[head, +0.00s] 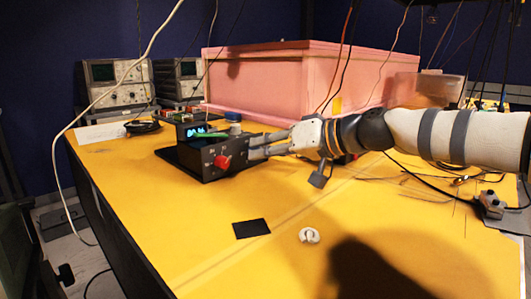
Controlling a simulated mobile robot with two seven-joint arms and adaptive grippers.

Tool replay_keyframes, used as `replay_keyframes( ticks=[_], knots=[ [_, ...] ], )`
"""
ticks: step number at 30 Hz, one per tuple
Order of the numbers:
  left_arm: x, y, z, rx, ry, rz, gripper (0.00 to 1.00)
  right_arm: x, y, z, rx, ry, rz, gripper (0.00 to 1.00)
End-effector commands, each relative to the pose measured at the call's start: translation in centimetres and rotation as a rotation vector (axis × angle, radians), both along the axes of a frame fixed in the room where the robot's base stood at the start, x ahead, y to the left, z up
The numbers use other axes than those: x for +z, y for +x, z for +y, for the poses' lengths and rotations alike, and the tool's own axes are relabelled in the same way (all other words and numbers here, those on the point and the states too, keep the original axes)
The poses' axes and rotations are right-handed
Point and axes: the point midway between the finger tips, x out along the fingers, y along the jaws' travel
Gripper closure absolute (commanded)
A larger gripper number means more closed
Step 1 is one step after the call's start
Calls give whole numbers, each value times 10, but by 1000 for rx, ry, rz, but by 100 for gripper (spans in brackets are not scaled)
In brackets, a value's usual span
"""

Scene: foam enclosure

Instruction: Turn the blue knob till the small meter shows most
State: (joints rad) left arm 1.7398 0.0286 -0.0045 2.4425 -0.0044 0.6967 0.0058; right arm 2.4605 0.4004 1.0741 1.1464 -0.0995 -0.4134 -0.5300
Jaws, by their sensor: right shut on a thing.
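A small black box (205,165) stands on the yellow table, with a red knob (222,162) on its front face. The small meter (196,130) is a dark display with glowing blue-white characters on the box's upright back part; the reading is too small to make out. My right gripper (252,147) reaches in from the right, its fingers shut at the right end of the box's front face. The blue knob itself does not show clearly; the fingers cover that spot. My left gripper is not in view.
A large pink foam enclosure (260,85) stands behind the box. Grey instruments (118,84) are at the back left. A black square (251,228) and a small white ring-like piece (309,235) lie on the table (190,235) in front. Loose cables lie at the right.

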Motion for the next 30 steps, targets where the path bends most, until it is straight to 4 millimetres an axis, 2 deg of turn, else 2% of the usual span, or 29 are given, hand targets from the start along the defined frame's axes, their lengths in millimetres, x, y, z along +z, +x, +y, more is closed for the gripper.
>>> replay_keyframes(
  ticks=[15, 30],
  knots=[
    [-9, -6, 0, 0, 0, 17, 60, -4, 2, -2, 2, 224, 228, 100],
    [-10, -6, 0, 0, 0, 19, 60, -4, 2, -2, 3, 267, 271, 100]
  ],
)
